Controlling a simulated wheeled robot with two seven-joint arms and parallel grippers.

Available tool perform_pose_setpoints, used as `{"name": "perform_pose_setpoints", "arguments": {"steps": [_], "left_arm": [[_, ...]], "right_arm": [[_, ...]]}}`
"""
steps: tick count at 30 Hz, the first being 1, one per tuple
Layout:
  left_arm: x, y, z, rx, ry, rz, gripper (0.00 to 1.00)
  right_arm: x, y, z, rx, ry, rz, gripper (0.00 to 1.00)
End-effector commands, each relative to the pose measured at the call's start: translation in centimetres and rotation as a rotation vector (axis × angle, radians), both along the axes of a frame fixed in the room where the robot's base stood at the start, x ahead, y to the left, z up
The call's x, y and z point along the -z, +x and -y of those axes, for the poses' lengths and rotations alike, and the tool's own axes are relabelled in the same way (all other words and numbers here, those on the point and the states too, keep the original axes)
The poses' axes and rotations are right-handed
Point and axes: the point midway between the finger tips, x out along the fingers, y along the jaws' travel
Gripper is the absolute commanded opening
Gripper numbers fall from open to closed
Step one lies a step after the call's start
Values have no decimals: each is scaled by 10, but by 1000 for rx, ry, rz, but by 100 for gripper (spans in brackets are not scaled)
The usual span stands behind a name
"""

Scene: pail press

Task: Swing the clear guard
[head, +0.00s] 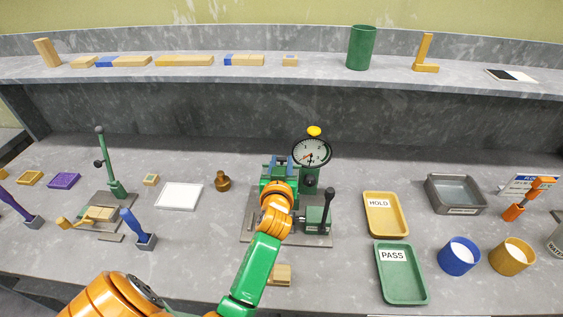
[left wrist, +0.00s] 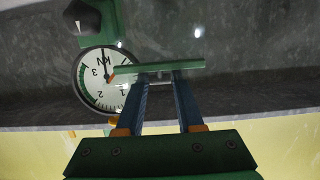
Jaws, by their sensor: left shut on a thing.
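The green press (head: 310,180) stands mid-table on a grey base plate (head: 312,240), with a round dial gauge (head: 312,151) on top. My left gripper (head: 283,162) reaches over the press just left of the gauge and hides part of it. In the left wrist view its two blue fingers (left wrist: 162,80) stand a little apart, shut on a thin pale piece beside a green bar (left wrist: 180,66). This appears to be the edge of the clear guard; its see-through pane is hard to make out. The gauge (left wrist: 104,78) also shows there. My right gripper is not in view.
A black-knobbed lever (head: 328,200) stands close to the right of my left wrist. A yellow HOLD tray (head: 386,224) and green PASS tray (head: 402,287) lie right. A brass weight (head: 222,182) and white tile (head: 179,196) lie left. A wooden block (head: 281,274) lies in front.

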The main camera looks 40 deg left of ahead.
Motion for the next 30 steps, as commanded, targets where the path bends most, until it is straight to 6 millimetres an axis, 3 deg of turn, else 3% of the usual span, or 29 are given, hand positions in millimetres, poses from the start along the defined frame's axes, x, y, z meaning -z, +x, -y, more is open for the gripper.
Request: {"name": "perform_pose_setpoints", "arguments": {"steps": [15,26,30], "left_arm": [[-1,-30,18,0,-3,-3,0],[-1,-32,19,0,0,0,0],[3,-41,25,1,-4,-2,0]], "right_arm": [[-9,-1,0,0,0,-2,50],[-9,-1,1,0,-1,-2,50],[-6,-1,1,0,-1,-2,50]]}}
